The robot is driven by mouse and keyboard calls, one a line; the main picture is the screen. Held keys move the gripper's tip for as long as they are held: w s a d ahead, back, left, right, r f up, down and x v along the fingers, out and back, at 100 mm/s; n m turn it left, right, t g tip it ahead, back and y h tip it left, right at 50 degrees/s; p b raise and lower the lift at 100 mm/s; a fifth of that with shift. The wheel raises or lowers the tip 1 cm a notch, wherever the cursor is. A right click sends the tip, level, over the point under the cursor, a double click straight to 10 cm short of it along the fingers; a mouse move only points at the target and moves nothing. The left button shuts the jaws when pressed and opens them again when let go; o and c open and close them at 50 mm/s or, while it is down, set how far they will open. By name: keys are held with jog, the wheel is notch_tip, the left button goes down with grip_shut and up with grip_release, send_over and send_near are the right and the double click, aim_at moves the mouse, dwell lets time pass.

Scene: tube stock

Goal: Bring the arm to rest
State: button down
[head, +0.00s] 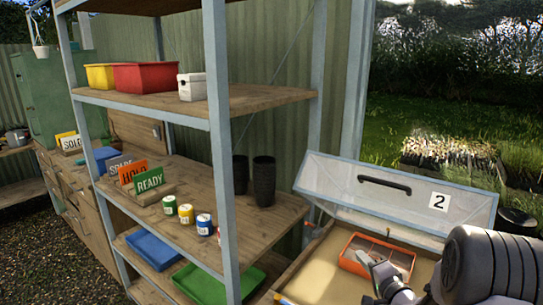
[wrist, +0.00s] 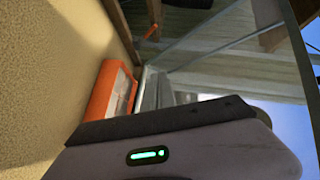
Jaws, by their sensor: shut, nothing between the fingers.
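My gripper (wrist: 160,120) shows at the bottom of the wrist view as a grey body with a green light and a dark front edge. It is shut and holds nothing. In the head view my arm reaches in from the lower right, over the right side of a sand-coloured wooden box (head: 325,252). Its fingertips cannot be made out there. The box has a raised clear lid (head: 330,185) with a black handle and a "2" label. An orange tray (head: 408,262) with pale and grey items lies inside; it also shows in the wrist view (wrist: 103,90), beyond my gripper.
A metal-framed shelf (head: 218,120) stands left of the box. It carries red (head: 146,77) and yellow bins, a white container (head: 192,86), several signs, several small cans and two black cups (head: 263,180). The raised lid and box walls are close to my arm.

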jog(key=s+a+r+n+g+h, duration=0.2)
jog(key=s+r+g+h, duration=0.25)
jog(key=s+r, duration=0.8)
jog(key=s+a+n+g+y, duration=0.1)
jog(key=s+a+n+g, duration=0.1)
jog(key=s+a, duration=0.5)
jog(key=s+a+n+g+y, duration=0.2)
jog(key=s+a, duration=0.5)
jog(key=s, duration=1.2)
jog(key=shift+s+a+n+g, duration=0.15)
jog(key=shift+a+n+g, duration=0.05)
jog(key=shift+n+g, duration=0.8)
jog(key=shift+y, duration=0.25)
